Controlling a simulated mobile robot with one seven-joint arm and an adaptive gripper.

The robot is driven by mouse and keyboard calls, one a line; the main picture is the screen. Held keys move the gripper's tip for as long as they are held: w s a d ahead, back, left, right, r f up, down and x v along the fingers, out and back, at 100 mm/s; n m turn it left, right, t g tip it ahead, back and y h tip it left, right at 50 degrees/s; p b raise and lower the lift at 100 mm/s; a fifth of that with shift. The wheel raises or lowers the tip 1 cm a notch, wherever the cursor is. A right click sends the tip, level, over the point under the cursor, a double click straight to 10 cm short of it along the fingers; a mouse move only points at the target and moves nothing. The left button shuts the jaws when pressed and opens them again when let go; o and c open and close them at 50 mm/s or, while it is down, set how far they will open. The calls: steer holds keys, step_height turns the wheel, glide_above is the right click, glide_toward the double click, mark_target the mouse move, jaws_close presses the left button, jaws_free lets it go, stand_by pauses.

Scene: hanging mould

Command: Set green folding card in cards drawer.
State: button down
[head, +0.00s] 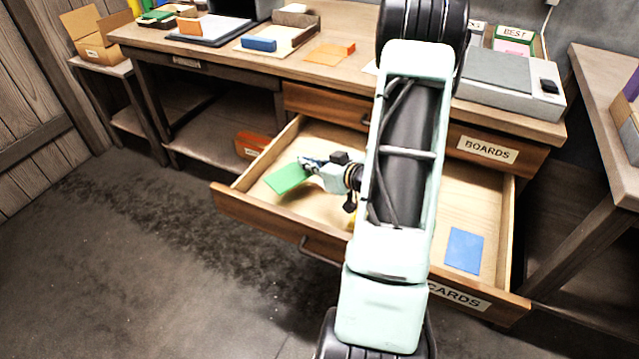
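The green folding card (289,178) is at the tip of my gripper (309,166), over the left part of the open cards drawer. My gripper looks shut on the card's right edge. The card appears tilted and just above the drawer floor; whether it touches the floor cannot be told. The cards drawer (318,137) is pulled well out, and its front bears a CARDS label (458,294), partly hidden by my arm. My arm hides the middle of the drawer.
A blue card (464,250) lies in the drawer's right part. A bit of yellow shows beside my arm. The BOARDS drawer (487,149) above is shut. The desk (345,77) holds an orange card (329,54) and a grey machine (507,84). The floor at left is clear.

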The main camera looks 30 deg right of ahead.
mark_target(318, 187)
steer(key=d+f, duration=0.1)
steer(key=s+d+f, duration=0.1)
steer(key=shift+f+b, duration=0.4)
steer(key=shift+s+d+f+b, duration=0.15)
steer(key=shift+f+b, duration=0.4)
steer(key=shift+f, duration=1.05)
steer(key=shift+f, duration=0.15)
steer(key=c, duration=2.2)
jaws_free()
steer(key=shift+o, duration=0.2)
